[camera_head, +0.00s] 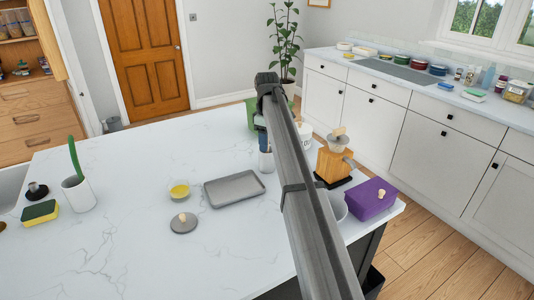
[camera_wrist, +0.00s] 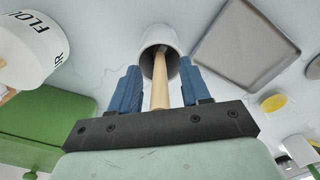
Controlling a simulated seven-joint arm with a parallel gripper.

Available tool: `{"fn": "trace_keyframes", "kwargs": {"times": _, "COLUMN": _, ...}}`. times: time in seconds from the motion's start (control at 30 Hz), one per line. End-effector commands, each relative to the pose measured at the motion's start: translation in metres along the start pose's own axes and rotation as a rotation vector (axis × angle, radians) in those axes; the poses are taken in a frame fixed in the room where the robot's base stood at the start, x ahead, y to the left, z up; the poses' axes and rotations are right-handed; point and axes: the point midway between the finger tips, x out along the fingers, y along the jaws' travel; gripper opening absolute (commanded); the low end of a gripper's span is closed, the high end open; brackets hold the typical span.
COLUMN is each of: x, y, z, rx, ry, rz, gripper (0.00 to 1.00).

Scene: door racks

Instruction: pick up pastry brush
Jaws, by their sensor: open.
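A light wooden handle (camera_wrist: 160,85), likely the pastry brush's, stands in a pale cup (camera_wrist: 159,38) in the wrist view. Its lower end is hidden inside the cup, so bristles do not show. My gripper (camera_wrist: 159,78) is open, with one blue finger on each side of the handle. I cannot tell whether either finger touches it. In the head view, my arm crosses in front, and my gripper (camera_head: 263,138) is low over the cup (camera_head: 266,161) on the white marble counter. The handle is hidden there.
A grey tray (camera_head: 234,188) lies beside the cup. A white flour canister (camera_wrist: 32,48) and a green box (camera_wrist: 50,118) stand close by. A wooden grinder (camera_head: 333,164) and purple box (camera_head: 371,199) are to the right. The counter's left middle (camera_head: 125,185) is clear.

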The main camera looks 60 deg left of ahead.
Motion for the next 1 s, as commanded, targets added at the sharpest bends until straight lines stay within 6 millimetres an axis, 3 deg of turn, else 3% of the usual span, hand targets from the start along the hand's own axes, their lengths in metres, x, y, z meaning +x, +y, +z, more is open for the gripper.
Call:
{"fn": "trace_keyframes", "kwargs": {"times": 0.1, "x": -0.0004, "y": 0.0001, "z": -0.0001, "rx": 0.000, "ry": 0.000, "rz": 0.000, "gripper": 0.46}}
{"fn": "trace_keyframes", "kwargs": {"times": 0.6, "x": -0.0007, "y": 0.0000, "z": 0.0000, "rx": 0.000, "ry": 0.000, "rz": 0.000, "gripper": 0.00}}
{"fn": "trace_keyframes", "kwargs": {"times": 1.0, "x": -0.0020, "y": 0.0001, "z": -0.0001, "rx": 0.000, "ry": 0.000, "rz": 0.000, "gripper": 0.00}}
